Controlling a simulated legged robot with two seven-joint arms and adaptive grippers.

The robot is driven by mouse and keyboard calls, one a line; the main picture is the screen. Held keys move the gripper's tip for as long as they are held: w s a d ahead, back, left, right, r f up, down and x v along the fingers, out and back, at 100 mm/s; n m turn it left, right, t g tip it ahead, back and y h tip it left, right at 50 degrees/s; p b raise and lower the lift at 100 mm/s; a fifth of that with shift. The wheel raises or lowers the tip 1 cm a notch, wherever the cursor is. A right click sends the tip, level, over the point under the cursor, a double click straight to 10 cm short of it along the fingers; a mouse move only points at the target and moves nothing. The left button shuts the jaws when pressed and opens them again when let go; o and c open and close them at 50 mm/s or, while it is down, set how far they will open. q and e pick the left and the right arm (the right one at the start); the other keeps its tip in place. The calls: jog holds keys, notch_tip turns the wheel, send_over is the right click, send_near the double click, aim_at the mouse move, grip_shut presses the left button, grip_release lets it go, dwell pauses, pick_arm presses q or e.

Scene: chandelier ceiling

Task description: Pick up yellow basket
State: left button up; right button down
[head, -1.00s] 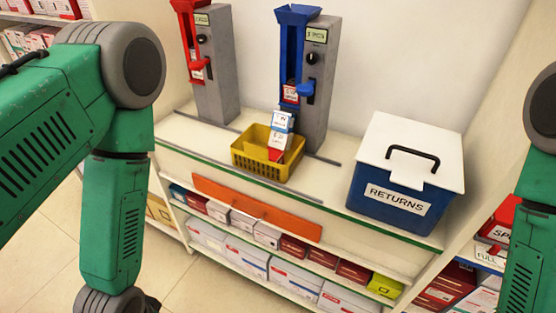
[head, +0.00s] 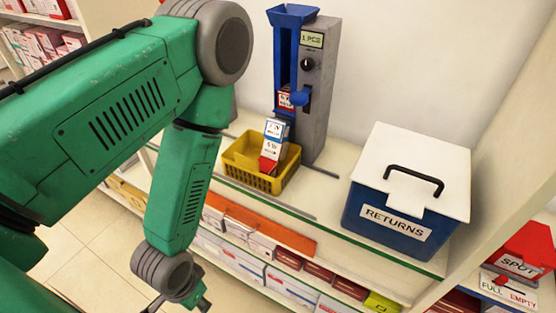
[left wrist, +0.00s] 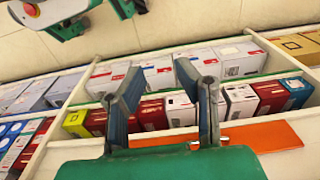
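The yellow basket (head: 240,165) stands on the white counter in the head view, in front of the blue dispenser. A red, white and blue box (head: 274,145) leans upright inside it, its lower end hidden by the basket wall. My left gripper (head: 185,303) hangs low in front of the counter, below and left of the basket, partly cut off by the bottom edge. In the left wrist view my left gripper (left wrist: 158,72) has its fingers spread and empty, facing shelves of boxes. The basket is not in that view. My right gripper is in neither view now.
The blue dispenser (head: 318,85) stands behind the basket. A blue returns bin (head: 390,215) with a white lid sits right of it, with free counter (head: 318,190) between. An orange strip (head: 262,232) runs along the counter front. My left arm hides the counter's left end.

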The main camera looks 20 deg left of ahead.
pick_arm(q)
notch_tip(320, 180, up, 29)
jog(key=n+p, duration=1)
jog(key=n, duration=0.8)
send_over(247, 167)
jog(key=shift+g, duration=0.3)
jog(key=shift+w+f+p, duration=0.15)
jog(key=shift+f+p, duration=0.5)
jog(key=shift+f, duration=5.95)
